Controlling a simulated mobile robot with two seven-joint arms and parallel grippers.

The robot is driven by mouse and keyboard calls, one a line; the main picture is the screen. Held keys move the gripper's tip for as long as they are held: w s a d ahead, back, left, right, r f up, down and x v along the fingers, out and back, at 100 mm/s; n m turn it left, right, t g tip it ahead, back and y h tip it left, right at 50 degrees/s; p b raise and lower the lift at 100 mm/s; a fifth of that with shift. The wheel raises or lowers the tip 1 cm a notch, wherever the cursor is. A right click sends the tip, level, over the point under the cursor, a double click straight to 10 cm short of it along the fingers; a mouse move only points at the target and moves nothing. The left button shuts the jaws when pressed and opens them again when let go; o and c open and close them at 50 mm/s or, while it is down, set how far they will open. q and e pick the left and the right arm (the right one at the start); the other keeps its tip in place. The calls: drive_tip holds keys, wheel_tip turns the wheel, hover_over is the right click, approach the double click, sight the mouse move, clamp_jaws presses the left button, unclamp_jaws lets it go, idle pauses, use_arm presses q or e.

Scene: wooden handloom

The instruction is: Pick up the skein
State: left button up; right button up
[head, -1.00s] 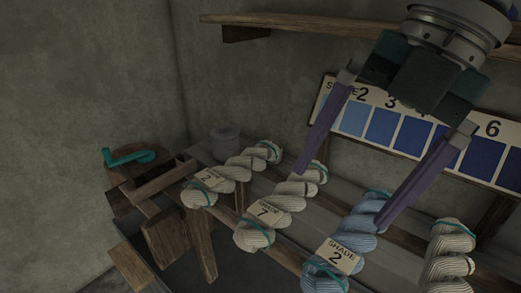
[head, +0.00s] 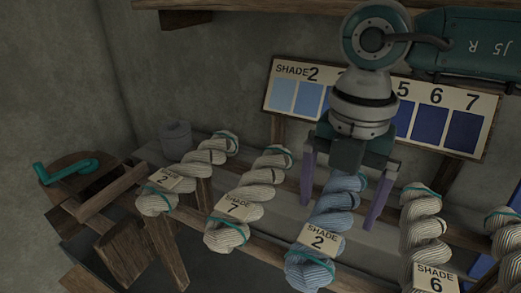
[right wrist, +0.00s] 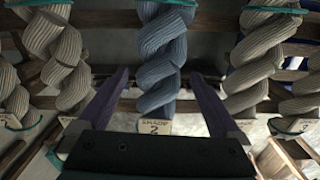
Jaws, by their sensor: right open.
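Several twisted skeins with shade tags lie in a row across a wooden rack. The blue skein (head: 334,205) has teal ties and a tag reading SHADE 2; the others near it are cream. My right gripper (head: 338,217) is open, with one purple finger on each side of the blue skein. In the right wrist view the blue skein (right wrist: 162,55) runs between the spread fingers, with a gap visible on both sides. The blue skein's upper end is partly hidden by the gripper body in the head view. My left gripper is not in view.
Cream skeins lie left (head: 246,200) and right (head: 420,230) of the blue one, the right one close to a finger. A shade board (head: 466,128) stands behind, under a wooden shelf (head: 240,6). A teal crank (head: 66,171) and grey pot (head: 176,138) are at left.

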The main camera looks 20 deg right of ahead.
drive_tip(key=shift+f, duration=0.1)
drive_tip(key=shift+c, duration=0.2)
drive_tip(key=c, duration=1.4)
drive_tip(key=shift+c, duration=0.2)
